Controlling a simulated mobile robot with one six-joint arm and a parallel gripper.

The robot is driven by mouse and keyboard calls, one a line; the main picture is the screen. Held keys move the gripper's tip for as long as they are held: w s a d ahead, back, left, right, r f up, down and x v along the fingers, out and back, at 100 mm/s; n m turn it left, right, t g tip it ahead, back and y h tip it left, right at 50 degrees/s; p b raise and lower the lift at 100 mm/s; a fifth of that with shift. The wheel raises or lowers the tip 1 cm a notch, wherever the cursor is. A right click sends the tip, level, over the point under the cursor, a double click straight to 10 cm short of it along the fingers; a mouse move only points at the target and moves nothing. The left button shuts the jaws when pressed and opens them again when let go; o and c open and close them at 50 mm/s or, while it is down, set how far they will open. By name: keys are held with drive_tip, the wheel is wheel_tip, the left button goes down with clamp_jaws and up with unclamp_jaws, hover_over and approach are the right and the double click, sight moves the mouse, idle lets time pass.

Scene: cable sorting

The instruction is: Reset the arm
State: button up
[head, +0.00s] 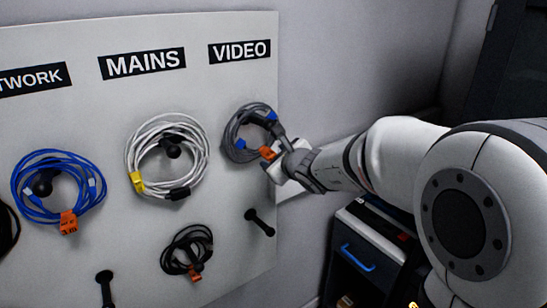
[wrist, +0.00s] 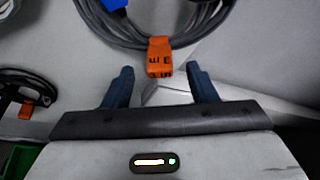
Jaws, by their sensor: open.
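My gripper (wrist: 158,85) is open in the wrist view, its two dark fingers spread with nothing between them that I can see held. A grey cable coil (head: 238,133) with blue connectors hangs under the VIDEO label (head: 239,51) on the board. Its orange tag (wrist: 160,57) lies just beyond and between the fingertips in the wrist view. In the head view my gripper (head: 280,152) is at the lower right of this coil, close to it. I cannot tell whether the fingers touch the coil.
A white cable coil (head: 134,160) hangs under MAINS (head: 142,62). A blue coil (head: 33,206) hangs at left. A small black coil (head: 172,257) hangs lower, with an empty peg (head: 260,222) to its right. A dark cabinet (head: 362,255) stands below my arm.

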drive_tip(key=s+d+f+n+g+y, duration=0.15)
drive_tip(key=s+n+g, duration=0.35)
drive_tip(key=s+n, duration=1.25)
drive_tip(key=s+d+f+n+g+h, duration=0.2)
drive_tip(key=s+d+f+n+h, duration=0.1)
drive_tip(key=s+d, duration=0.3)
drive_tip(key=s+d+f+n+g+h, duration=0.2)
drive_tip(key=s+d+f+n+h, duration=0.2)
drive_tip(key=s, duration=0.4)
drive_tip(key=shift+d+f+n+g, duration=0.15)
drive_tip(key=shift+d+n+g, duration=0.25)
drive_tip(key=shift+d, duration=0.6)
